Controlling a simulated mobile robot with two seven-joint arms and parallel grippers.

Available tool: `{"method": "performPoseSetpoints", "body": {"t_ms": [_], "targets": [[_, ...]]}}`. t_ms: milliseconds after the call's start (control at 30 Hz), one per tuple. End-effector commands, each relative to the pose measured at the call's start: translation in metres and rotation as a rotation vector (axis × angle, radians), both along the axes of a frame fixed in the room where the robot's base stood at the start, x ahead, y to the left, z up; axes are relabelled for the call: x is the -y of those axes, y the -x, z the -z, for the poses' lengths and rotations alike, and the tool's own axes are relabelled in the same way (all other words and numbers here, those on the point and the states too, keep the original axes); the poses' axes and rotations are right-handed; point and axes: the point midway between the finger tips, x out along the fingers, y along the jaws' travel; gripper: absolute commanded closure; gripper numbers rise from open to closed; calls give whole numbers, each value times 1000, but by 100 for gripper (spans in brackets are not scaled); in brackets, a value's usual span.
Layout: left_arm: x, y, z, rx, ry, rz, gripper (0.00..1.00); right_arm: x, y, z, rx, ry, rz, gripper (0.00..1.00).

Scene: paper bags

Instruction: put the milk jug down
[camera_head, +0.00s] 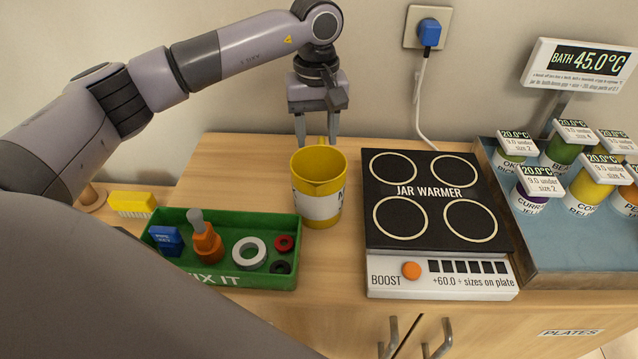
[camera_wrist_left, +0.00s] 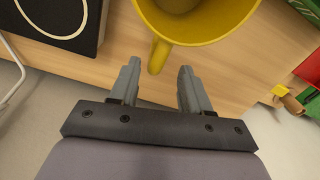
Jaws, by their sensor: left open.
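The yellow milk jug (camera_head: 319,178) with a white label stands upright on the wooden counter, between the green tray and the jar warmer. My left gripper (camera_head: 317,138) is behind the jug with its fingers pointing down. It is open and holds nothing. In the left wrist view, the jug (camera_wrist_left: 200,25) is at the top, and its handle (camera_wrist_left: 158,56) points toward the gap between the fingertips of my left gripper (camera_wrist_left: 158,68). I cannot tell whether a finger touches the handle. My right gripper is not in view.
The green tray (camera_head: 225,278) holds a blue box, an orange bottle and several rings. The black jar warmer (camera_head: 423,191) is close on the jug's right. A blue-bottomed tray (camera_head: 560,245) with several labelled jars is at the right. A yellow sponge (camera_head: 132,203) is at the left.

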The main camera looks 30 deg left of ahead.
Motion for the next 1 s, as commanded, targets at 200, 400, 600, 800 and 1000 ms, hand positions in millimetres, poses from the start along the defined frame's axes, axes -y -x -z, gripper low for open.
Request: {"method": "performPoseSetpoints", "body": {"t_ms": [200,400,600,800,1000], "targets": [[9,-1,32,-3,-1,2,53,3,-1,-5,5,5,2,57],[7,-1,50,-1,-1,1,53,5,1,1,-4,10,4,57],[8,-1,51,1,-1,1,53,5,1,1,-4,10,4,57],[8,-1,51,1,-1,1,100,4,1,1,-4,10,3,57],[8,-2,50,1,0,1,100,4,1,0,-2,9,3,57]]}}
